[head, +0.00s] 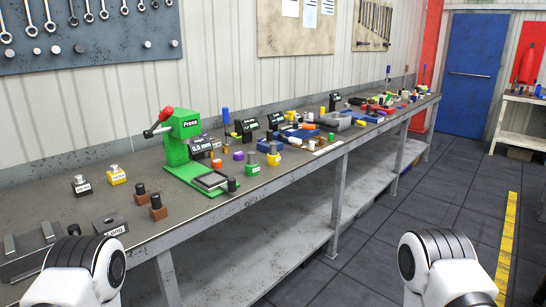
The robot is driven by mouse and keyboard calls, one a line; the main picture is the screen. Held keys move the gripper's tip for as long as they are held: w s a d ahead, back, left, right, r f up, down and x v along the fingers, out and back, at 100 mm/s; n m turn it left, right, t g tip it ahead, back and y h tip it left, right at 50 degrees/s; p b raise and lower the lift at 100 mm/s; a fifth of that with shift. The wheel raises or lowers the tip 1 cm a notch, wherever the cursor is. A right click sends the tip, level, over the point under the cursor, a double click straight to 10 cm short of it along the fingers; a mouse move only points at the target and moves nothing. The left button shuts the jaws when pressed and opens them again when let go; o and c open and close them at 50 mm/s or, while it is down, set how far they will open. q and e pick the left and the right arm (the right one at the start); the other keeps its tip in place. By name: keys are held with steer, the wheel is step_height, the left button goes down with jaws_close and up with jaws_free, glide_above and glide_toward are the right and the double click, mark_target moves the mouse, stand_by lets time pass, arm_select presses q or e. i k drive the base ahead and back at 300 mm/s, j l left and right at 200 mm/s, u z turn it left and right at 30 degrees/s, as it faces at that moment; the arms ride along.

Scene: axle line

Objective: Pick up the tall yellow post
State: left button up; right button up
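I cannot pick out a tall yellow post for certain among the small parts on the bench. Parts of both my arms show at the bottom left and bottom right edges. Neither gripper is in view.
A long grey workbench (137,207) runs from near left to far right. A green press (182,150) with a red-knobbed lever stands on it. Green cylinders (252,165), brown blocks (157,208) and blue tools crowd the top. The dark tiled floor (415,205) at right is clear.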

mark_target(271, 160)
steer(key=i+l+u, duration=0.1)
steer(key=u, duration=0.25)
steer(key=i+l+u, duration=0.15)
steer(key=u, duration=0.15)
steer(key=i+l+u, duration=0.2)
steer(key=u, duration=0.15)
